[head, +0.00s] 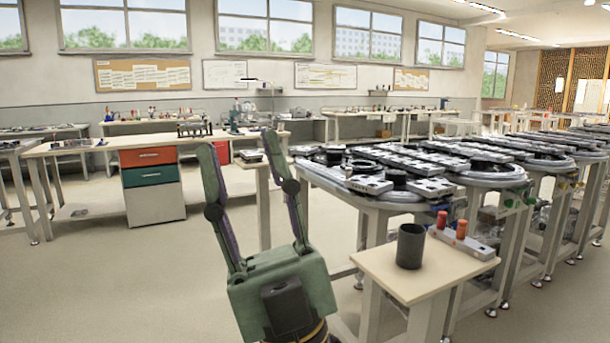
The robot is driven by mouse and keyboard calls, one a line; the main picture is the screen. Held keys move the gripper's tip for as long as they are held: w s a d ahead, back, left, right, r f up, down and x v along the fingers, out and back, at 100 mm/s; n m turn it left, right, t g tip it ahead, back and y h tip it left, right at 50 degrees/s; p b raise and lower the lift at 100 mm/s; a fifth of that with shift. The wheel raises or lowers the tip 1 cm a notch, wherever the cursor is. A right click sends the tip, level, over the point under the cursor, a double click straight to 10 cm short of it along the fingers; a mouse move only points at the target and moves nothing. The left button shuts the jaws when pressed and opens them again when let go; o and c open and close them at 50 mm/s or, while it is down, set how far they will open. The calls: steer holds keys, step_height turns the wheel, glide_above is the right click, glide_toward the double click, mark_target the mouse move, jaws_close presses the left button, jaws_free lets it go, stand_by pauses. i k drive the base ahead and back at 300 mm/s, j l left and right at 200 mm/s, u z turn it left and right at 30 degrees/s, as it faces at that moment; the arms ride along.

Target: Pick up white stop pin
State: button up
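I cannot make out a white stop pin in the head view. A small wooden-topped stand (385,272) at the lower right carries a dark grey cup (410,246) and a light grey block (470,243) with two orange-red pins (461,229) upright in it. The inside of the cup is hidden. My gripper (238,142), green with two long fingers pointing up, is at the lower centre, left of the stand. Its fingers are spread apart with nothing between them.
A ring track (395,210) with dark and silver plates runs on tables behind the stand and to the right. A workbench (100,143) with red and teal drawers stands at the back left. The floor (110,275) at the left is clear.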

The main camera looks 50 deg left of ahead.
mark_target(348, 170)
steer(key=u, duration=1.3)
